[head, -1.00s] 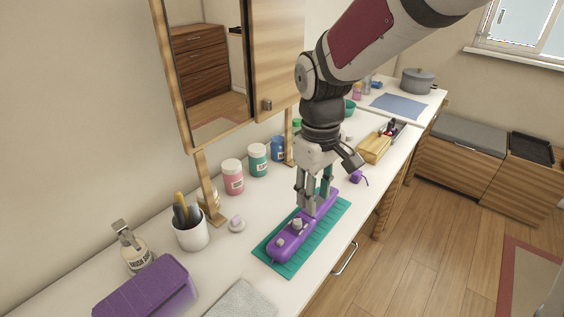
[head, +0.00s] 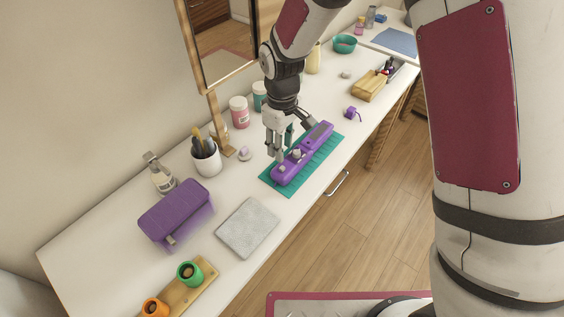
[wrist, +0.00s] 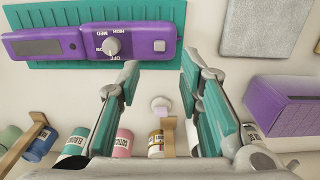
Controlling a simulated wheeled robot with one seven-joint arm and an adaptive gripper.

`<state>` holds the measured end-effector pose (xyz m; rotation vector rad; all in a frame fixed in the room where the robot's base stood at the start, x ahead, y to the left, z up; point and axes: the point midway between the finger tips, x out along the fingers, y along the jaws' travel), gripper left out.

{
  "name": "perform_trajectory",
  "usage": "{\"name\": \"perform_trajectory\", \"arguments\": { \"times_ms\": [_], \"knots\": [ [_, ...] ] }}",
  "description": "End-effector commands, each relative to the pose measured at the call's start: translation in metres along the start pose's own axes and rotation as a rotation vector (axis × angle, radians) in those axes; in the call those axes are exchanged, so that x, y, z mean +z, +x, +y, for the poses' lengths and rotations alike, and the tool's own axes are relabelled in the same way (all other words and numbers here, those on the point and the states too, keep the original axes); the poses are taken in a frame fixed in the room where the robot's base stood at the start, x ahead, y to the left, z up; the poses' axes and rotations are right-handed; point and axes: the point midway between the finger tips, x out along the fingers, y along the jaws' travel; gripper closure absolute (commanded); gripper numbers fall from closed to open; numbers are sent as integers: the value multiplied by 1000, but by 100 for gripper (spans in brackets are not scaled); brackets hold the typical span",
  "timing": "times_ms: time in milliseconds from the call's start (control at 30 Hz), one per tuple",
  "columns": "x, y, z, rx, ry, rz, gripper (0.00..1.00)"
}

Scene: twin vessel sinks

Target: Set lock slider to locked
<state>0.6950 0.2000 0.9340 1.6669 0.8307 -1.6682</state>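A long purple device (head: 303,153) lies on a teal mat (head: 328,152) on the counter. I cannot tell whether that part is the lock slider, and no locked mark is readable. My gripper (head: 279,156) points down at the wall side of the device, near its dial end. In the wrist view its teal-padded fingers (wrist: 160,75) are apart with nothing between them.
A small lavender knob-like item (head: 244,153) sits on the counter left of my gripper. A cup of utensils (head: 206,160), several jars (head: 239,113) and a mirror post stand along the wall. A wooden block (head: 369,86) is farther along.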

Motion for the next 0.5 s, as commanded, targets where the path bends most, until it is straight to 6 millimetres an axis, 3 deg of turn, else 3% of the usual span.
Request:
{"name": "perform_trajectory", "arguments": {
  "times_ms": [200, 500],
  "knots": [
    [1, 43, 0, -1, 1, -3, 67],
    [0, 75, 0, 0, 1, 0, 67]
  ]
}}
